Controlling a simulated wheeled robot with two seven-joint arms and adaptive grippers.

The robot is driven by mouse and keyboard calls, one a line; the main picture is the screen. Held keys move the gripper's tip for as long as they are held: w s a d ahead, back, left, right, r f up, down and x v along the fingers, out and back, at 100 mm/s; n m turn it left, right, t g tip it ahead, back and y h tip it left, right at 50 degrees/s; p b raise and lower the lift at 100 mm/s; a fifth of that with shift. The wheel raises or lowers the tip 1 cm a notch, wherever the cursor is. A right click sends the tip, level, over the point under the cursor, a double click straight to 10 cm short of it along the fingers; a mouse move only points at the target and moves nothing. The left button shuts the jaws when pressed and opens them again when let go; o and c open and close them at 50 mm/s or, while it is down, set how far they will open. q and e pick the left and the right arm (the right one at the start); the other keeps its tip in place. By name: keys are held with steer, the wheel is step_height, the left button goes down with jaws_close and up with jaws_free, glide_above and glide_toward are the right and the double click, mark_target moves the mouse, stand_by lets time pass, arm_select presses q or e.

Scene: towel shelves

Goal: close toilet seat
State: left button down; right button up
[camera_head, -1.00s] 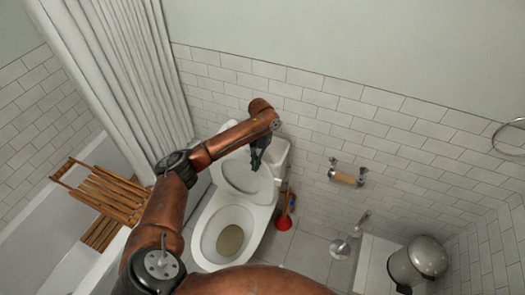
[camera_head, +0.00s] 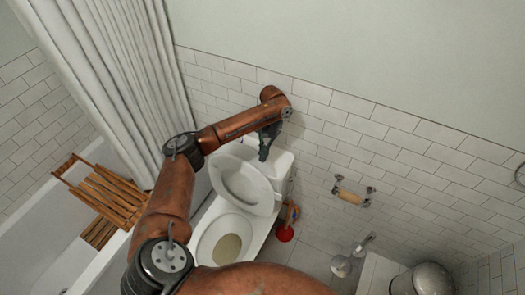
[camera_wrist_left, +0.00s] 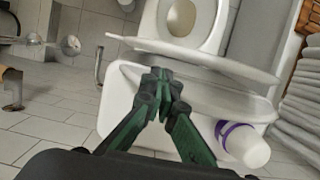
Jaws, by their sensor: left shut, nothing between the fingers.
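The white toilet (camera_head: 199,238) stands against the tiled wall, its bowl open at the top. Its raised lid (camera_head: 243,186) stands up behind the bowl; whether a seat ring is against it I cannot tell. My left gripper (camera_head: 265,153) is shut and empty, behind the lid's upper edge and above the tank. In the left wrist view the closed fingers (camera_wrist_left: 162,82) are over the white tank top (camera_wrist_left: 118,125), with the thin lid edge (camera_wrist_left: 200,60) and bowl beyond. Contact with the lid is unclear. My right gripper is not in view.
A red plunger (camera_head: 285,233) and paper holder (camera_head: 349,195) are right of the toilet. A wooden rack (camera_head: 105,195) spans the bathtub at left; a metal bin (camera_head: 424,279) stands lower right.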

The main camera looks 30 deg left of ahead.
mark_target(262, 165)
arm_select(q)
steer(key=x, duration=0.4)
steer(key=shift+f, duration=0.2)
steer(key=shift+s+f, duration=0.1)
steer(key=shift+f, duration=0.4)
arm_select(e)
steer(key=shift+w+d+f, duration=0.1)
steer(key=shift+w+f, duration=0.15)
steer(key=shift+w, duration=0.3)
